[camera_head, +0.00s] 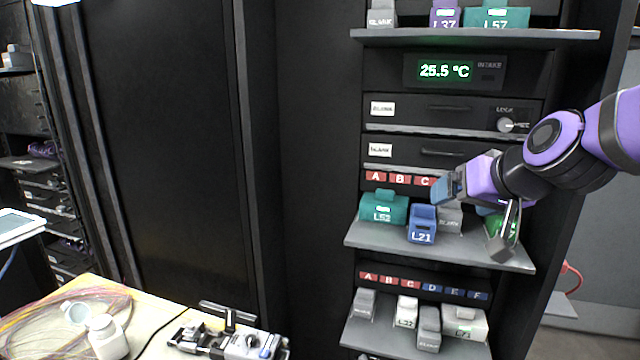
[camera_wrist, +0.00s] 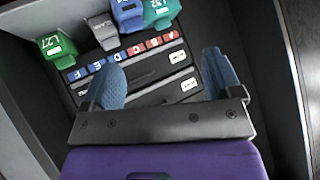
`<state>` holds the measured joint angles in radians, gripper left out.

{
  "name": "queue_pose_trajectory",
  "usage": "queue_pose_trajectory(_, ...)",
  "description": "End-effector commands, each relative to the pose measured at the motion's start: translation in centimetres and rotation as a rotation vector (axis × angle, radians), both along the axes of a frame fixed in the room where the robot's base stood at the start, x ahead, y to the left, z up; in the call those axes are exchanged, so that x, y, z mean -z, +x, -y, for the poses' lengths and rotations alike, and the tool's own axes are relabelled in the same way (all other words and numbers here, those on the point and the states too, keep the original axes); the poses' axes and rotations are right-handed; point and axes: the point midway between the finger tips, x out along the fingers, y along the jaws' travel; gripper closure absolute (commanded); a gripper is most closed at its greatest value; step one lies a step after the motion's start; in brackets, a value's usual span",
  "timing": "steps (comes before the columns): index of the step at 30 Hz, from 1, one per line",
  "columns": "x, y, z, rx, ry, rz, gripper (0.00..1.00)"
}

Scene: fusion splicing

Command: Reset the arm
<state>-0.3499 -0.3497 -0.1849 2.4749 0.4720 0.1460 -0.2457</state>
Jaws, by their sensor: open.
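My gripper (camera_head: 474,218) is at the right in the head view, in front of the middle shelf (camera_head: 385,236), with its purple and black arm reaching in from the right edge. In the wrist view my gripper (camera_wrist: 165,80) shows two blue finger pads wide apart with nothing between them. Behind it in the head view, a blue module L21 (camera_head: 422,225), a teal module L52 (camera_head: 382,208), a grey module (camera_head: 450,218) and a green module stand on the shelf. The arm and gripper partly hide the grey and green ones. The green module (camera_wrist: 55,45) shows in the wrist view.
A lower shelf (camera_head: 380,338) holds grey and white modules; an upper shelf (camera_head: 470,40) holds several more. Drawers and a 25.5 °C display (camera_head: 445,70) lie between. A table (camera_head: 150,310) at lower left carries a device (camera_head: 240,345) and a white bottle (camera_head: 106,338).

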Motion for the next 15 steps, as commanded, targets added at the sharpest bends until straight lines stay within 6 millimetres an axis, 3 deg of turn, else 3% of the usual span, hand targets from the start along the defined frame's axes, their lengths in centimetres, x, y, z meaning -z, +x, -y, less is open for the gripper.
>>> queue_pose_trajectory(3,-1.1,-4.1,1.4,-0.042,-0.030,-0.066,0.15)
queue_pose_trajectory(9,-1.4,-11.3,3.9,-0.055,-0.140,-0.212,0.15)
queue_pose_trajectory(15,-1.1,-16.6,6.1,-0.001,-0.245,-0.335,0.15)
